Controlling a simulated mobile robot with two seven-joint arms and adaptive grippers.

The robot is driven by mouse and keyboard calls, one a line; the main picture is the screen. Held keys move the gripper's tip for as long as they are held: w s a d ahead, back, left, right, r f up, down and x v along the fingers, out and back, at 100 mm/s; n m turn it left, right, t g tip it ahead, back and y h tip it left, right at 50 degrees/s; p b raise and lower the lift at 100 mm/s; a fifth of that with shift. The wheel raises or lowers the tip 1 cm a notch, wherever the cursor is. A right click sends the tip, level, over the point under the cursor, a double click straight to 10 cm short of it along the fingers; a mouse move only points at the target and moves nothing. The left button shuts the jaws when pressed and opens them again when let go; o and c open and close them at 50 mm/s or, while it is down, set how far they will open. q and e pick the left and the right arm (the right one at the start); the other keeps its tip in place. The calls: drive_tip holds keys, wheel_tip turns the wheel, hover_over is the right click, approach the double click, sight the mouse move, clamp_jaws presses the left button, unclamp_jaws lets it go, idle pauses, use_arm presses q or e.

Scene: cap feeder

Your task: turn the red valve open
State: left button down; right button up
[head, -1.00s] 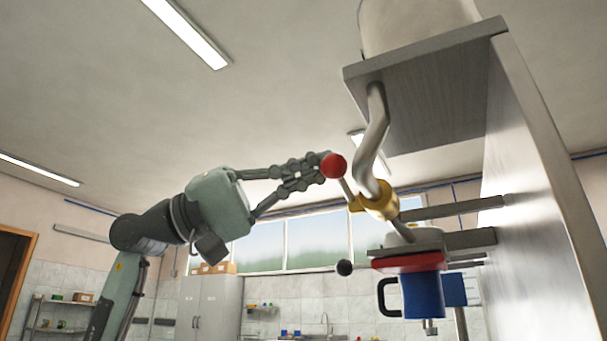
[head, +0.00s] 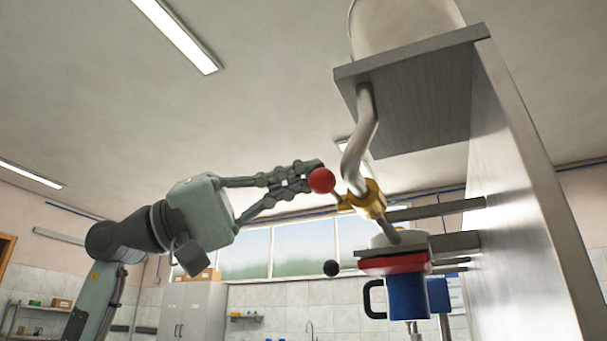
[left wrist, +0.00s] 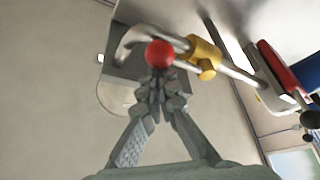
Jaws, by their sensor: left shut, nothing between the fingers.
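The red valve knob (head: 321,181) is a ball on a short lever from the brass valve body (head: 369,200), which sits on a grey metal pipe (head: 357,150). My left gripper (head: 312,172) is shut and empty, with its fingertips right at the left side of the red ball. In the left wrist view the red ball (left wrist: 159,54) is just beyond the closed fingertips (left wrist: 157,78), and the brass valve (left wrist: 205,58) is to its right. I cannot tell for sure whether the fingertips touch the ball. My right gripper is not in view.
Below the valve is a cap feeder part with a red ring (head: 394,264), a blue mug-like container (head: 407,297) and a black ball knob (head: 331,268). A grey shelf (head: 415,95) overhangs the pipe, and a tall panel (head: 520,190) stands at right.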

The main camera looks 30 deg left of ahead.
use_arm(q)
drive_tip(key=shift+f, duration=0.1)
drive_tip(key=v, duration=1.2)
